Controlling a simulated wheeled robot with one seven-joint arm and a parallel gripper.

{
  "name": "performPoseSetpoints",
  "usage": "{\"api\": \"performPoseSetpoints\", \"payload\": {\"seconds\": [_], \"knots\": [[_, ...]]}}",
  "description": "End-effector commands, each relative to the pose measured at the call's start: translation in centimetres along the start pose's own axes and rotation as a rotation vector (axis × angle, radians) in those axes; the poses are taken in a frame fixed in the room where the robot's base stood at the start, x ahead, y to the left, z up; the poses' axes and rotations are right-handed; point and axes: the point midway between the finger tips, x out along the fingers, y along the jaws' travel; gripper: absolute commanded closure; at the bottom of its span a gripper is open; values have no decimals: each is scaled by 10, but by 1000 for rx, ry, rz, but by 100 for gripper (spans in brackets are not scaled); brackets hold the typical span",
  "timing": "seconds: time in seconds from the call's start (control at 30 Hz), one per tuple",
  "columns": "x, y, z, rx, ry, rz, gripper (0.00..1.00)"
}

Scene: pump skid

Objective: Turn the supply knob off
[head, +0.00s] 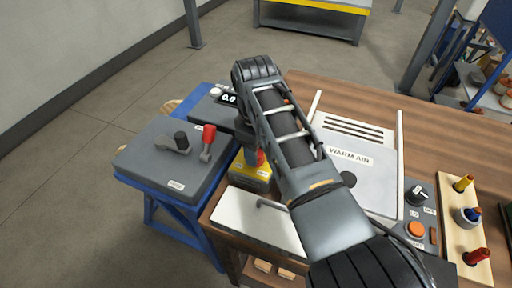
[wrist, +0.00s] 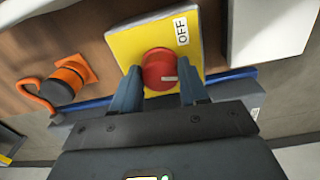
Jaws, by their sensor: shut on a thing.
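The red round knob (wrist: 158,62) sits on a yellow plate (wrist: 128,45) in the wrist view. A white OFF label (wrist: 181,32) is on the plate, above and to the right of the knob. A short pale mark on the knob's face is at its lower right, not in line with the label. My gripper (wrist: 160,75) is shut on the knob, one blue-grey finger on each side. In the head view the yellow box (head: 248,172) and part of the red knob (head: 260,158) show beside my arm, which hides much of them.
A grey panel (head: 150,155) with a black lever (head: 180,141) and a red lever (head: 208,136) stands left. A WARM AIR unit (head: 370,180) and a black dial (head: 416,193) are right. An orange-and-black fitting (wrist: 65,85) is left of the plate.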

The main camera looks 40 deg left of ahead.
Motion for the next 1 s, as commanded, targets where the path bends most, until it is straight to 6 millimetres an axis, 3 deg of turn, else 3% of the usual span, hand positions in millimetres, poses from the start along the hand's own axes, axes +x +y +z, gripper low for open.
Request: {"api": "performPoseSetpoints", "payload": {"seconds": [1.0], "knots": [[0, 2, -1, -899, 25, 4, 87]]}}
